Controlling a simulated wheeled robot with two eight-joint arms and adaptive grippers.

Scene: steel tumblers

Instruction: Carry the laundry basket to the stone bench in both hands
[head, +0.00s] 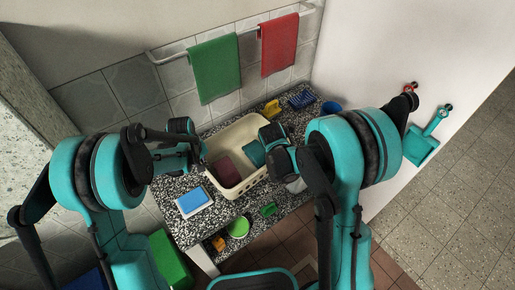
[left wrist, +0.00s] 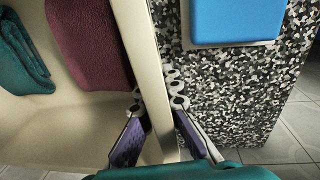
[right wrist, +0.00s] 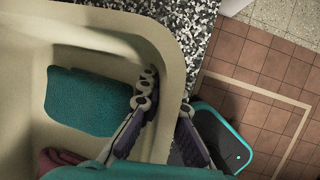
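The cream laundry basket (head: 219,139) sits on a black-and-white speckled stone top (head: 178,225), with a maroon cloth (head: 225,172) and a teal cloth (head: 255,153) inside. My left gripper (left wrist: 158,112) has one finger inside and one outside the basket's wall (left wrist: 150,65), tips close against it. My right gripper (right wrist: 166,100) straddles the basket's rim (right wrist: 178,62) near a rounded corner in the same way, by the teal cloth (right wrist: 90,103). Both look shut on the wall. In the head view the arms partly hide the fingertips and the basket's sides.
A blue-topped box (head: 193,201) lies left of the basket. A green round item (head: 238,227) and a green brush (head: 268,209) lie in front. Yellow (head: 272,108) and dark blue (head: 302,98) items and a blue cup (head: 331,107) stand behind. Towels (head: 216,70) hang above.

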